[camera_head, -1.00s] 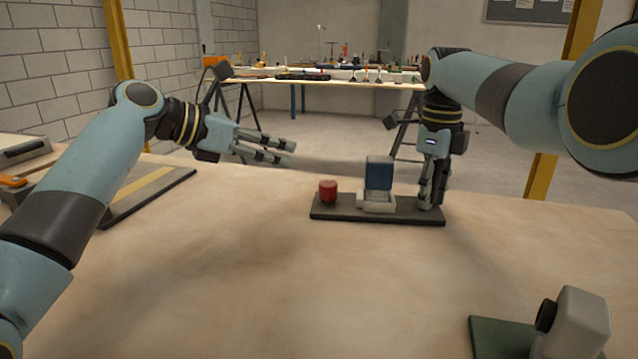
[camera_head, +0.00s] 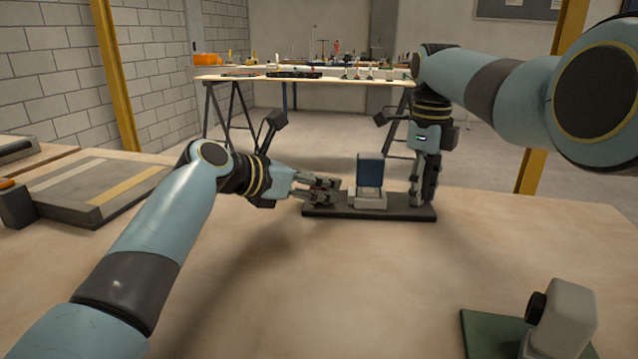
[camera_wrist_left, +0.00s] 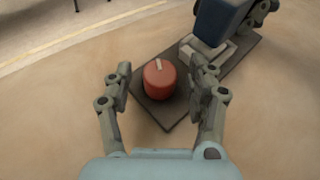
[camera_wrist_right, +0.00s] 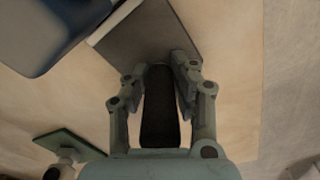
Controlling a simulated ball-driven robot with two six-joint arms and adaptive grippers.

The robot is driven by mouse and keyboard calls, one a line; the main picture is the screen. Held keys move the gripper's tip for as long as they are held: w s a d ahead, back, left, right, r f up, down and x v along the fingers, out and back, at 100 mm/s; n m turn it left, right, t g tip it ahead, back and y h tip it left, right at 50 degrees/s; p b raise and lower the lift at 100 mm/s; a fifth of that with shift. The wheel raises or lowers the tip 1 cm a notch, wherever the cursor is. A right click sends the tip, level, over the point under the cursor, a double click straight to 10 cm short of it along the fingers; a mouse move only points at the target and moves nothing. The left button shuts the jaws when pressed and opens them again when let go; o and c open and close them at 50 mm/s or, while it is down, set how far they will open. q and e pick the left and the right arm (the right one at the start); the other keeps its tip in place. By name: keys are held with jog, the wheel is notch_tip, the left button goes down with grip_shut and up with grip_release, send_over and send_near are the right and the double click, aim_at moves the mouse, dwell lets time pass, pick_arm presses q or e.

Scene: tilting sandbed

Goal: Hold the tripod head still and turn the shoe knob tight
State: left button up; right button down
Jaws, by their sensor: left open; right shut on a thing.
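The tripod head is a dark flat base (camera_head: 385,213) with a pale grey shoe clamp (camera_head: 368,200) and an upright blue block (camera_head: 370,170) on it. The red shoe knob (camera_wrist_left: 160,79) has a pale mark on top and stands at the base's left end. In the left wrist view it sits between the fingers of my open left gripper (camera_head: 328,190); in the head view those fingers mostly hide it. My right gripper (camera_head: 423,200) points down at the base's right end, shut on a dark upright handle (camera_wrist_right: 159,115).
A grey camera-like body (camera_head: 566,320) with a black round front stands on a green mat (camera_head: 490,335) at the front right. A grey tray (camera_head: 95,190) with pale strips lies at the left. The middle front of the sandy table is clear.

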pick_arm(q)
jog(key=shift+w+d+f, duration=0.25)
jog(key=shift+w+d, duration=0.1)
jog(key=shift+w, duration=0.05)
grip_shut()
dwell(0.4)
jog(key=m+g+h, duration=0.2)
jog(key=m+g, duration=0.1)
jog(key=shift+m+g, duration=0.3)
jog(key=shift+w+a+f+m+g+h, duration=0.1)
jog(key=shift+m+g+h, duration=0.35)
jog(key=shift+m+g, duration=0.45)
jog(key=shift+w+f+m+g+h, duration=0.1)
jog(key=shift+m+g+h, duration=0.35)
jog(key=shift+m+g, duration=0.4)
jog(key=shift+s+r+m+g, duration=0.1)
jog(key=shift+s+m+g, duration=0.2)
jog(key=shift+g, duration=0.25)
